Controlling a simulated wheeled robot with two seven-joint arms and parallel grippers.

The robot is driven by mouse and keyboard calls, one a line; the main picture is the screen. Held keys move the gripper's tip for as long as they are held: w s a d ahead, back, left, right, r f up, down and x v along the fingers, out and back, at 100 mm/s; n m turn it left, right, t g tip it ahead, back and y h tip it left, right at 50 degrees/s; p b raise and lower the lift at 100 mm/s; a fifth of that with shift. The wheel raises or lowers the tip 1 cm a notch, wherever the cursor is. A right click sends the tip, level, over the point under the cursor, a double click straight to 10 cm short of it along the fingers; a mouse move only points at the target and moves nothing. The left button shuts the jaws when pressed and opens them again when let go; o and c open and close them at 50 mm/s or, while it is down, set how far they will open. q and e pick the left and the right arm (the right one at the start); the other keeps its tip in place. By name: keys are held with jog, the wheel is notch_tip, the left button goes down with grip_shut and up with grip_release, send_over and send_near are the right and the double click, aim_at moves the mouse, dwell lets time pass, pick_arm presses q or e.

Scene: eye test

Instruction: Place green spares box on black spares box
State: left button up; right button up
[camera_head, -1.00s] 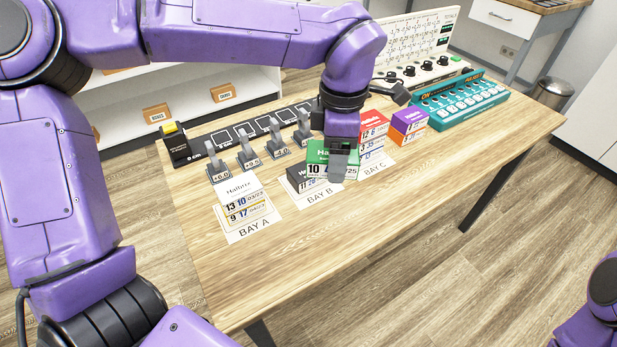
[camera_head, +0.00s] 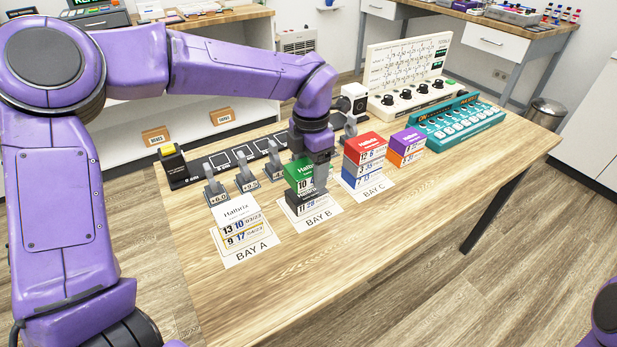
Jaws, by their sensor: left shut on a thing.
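The green spares box (camera_head: 298,172) is at BAY B on the table, directly above the black spares box (camera_head: 306,204). The black box stands on the BAY B card. The green box looks roughly lined up with it; I cannot tell whether the two touch. My left gripper (camera_head: 319,176) is shut on the green box, at its right side. The gripper hides part of the green box's right side and its number label. My right gripper is out of view.
White box labels show at BAY A (camera_head: 240,222). A red box (camera_head: 364,147) tops a stack at BAY C, close right of my gripper. A purple box (camera_head: 407,141) and teal switch panel (camera_head: 460,120) stand further right. Grey levers (camera_head: 246,175) stand behind. The table front is clear.

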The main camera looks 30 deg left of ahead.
aim_at(308, 160)
pick_arm(q)
jog(key=shift+w+a+f, duration=0.25)
jog(key=shift+f, duration=0.15)
jog(key=f, duration=0.4)
jog(key=shift+w+a+f, duration=0.1)
jog(key=shift+w+a, duration=0.25)
jog(key=shift+s, duration=0.1)
jog(key=shift+f, duration=0.15)
jog(key=o, duration=1.1)
notch_tip(308, 160, up, 12)
jog(key=shift+r+p, duration=0.25)
jog(key=shift+p, duration=0.2)
